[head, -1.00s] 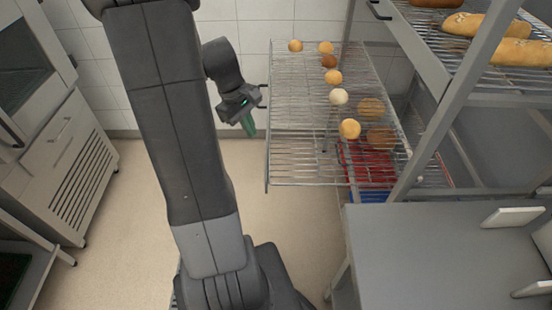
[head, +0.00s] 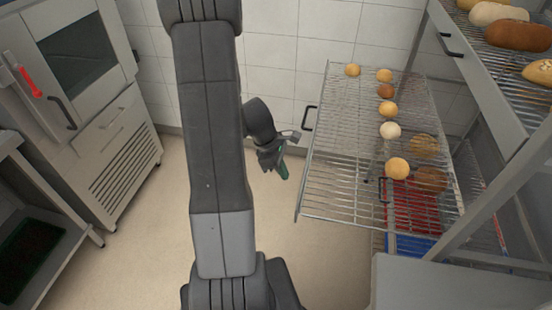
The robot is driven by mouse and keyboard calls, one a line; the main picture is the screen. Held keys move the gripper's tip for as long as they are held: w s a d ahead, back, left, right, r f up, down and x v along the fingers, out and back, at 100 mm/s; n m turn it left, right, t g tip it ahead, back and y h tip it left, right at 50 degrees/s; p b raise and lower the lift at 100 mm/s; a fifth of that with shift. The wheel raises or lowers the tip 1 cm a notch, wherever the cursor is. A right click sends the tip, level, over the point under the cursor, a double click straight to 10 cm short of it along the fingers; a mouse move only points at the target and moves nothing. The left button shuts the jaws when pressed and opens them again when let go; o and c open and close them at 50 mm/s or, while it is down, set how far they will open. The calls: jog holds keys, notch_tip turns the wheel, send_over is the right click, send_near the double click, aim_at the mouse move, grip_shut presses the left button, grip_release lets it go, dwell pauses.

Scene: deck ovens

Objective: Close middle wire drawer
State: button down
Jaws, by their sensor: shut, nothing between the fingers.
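The middle wire drawer (head: 335,180) is pulled out to the left from the rack on the right. Several round rolls (head: 390,130) lie on its wire bars. Its black handle (head: 309,118) is at its left edge. My gripper (head: 283,172) is shut and empty, pointing down just left of the drawer's left edge, a little nearer than the handle. It appears apart from the drawer, though its height against it is hard to judge. My arm does not cover the drawer.
An upper wire shelf (head: 480,55) with loaves overhangs at right. A lower handle (head: 384,190) and red and blue items (head: 410,210) show beneath the drawer. A grey surface (head: 450,285) is at front right. An oven (head: 70,70) stands left; the floor (head: 160,250) between is clear.

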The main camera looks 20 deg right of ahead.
aim_at(426, 197)
jog(key=shift+s+d+r, duration=0.1)
jog(key=shift+s+d, duration=0.4)
jog(key=shift+d, duration=0.3)
jog(key=shift+s+d+r, duration=0.1)
jog(key=shift+s+d, duration=0.35)
jog(key=shift+d, duration=0.3)
jog(key=shift+d, duration=0.1)
jog(key=s+d+p, duration=0.2)
jog(key=s+d, duration=0.4)
jog(key=d, duration=0.4)
jog(key=s+d+p, duration=0.2)
jog(key=s+d, duration=0.5)
jog(key=d, duration=0.4)
jog(key=s+d+p, duration=0.2)
jog(key=s+d, duration=0.4)
jog(key=d, duration=0.5)
jog(key=shift+s+p, duration=0.35)
jog(key=shift+r, duration=0.1)
